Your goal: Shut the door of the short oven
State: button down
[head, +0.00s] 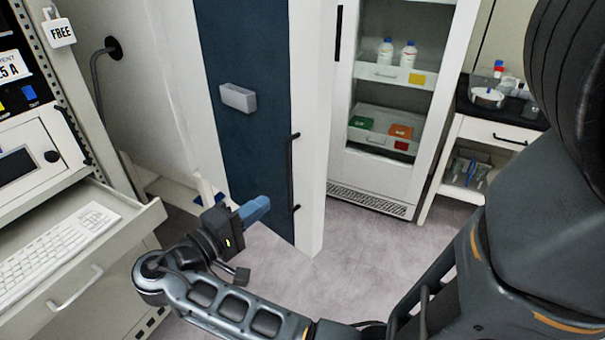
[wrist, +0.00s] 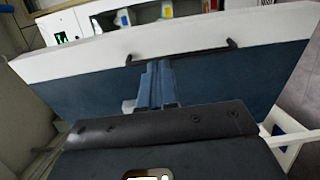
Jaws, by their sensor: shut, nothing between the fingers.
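A tall door (head: 245,140) with a dark blue face and a white edge stands in the middle of the head view. It also fills much of the wrist view (wrist: 235,80). I cannot tell whether it is the short oven's door, or how far open it is. A black bar handle (head: 293,170) runs upright near its right edge; it also shows in the wrist view (wrist: 190,50). My gripper (head: 262,204) is shut and empty, its blue fingers in front of the door's lower part, left of the handle. In the wrist view the fingers (wrist: 157,70) point toward the handle; contact is unclear.
A pale holder (head: 238,98) is fixed to the blue face. A drawer with a keyboard (head: 65,245) juts out at the left. A glass-fronted cabinet (head: 375,180) with bottles and boxes and a bench (head: 490,130) stand behind. Grey floor (head: 345,255) is free right of the door.

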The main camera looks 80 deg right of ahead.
jog(key=p, duration=0.3)
send_near(313, 168)
jog(key=shift+g, duration=0.3)
jog(key=x, duration=0.5)
jog(key=shift+d, duration=0.15)
jog(key=shift+x, duration=0.8)
jog(key=shift+d+f, duration=0.1)
jog(key=shift+d, duration=0.05)
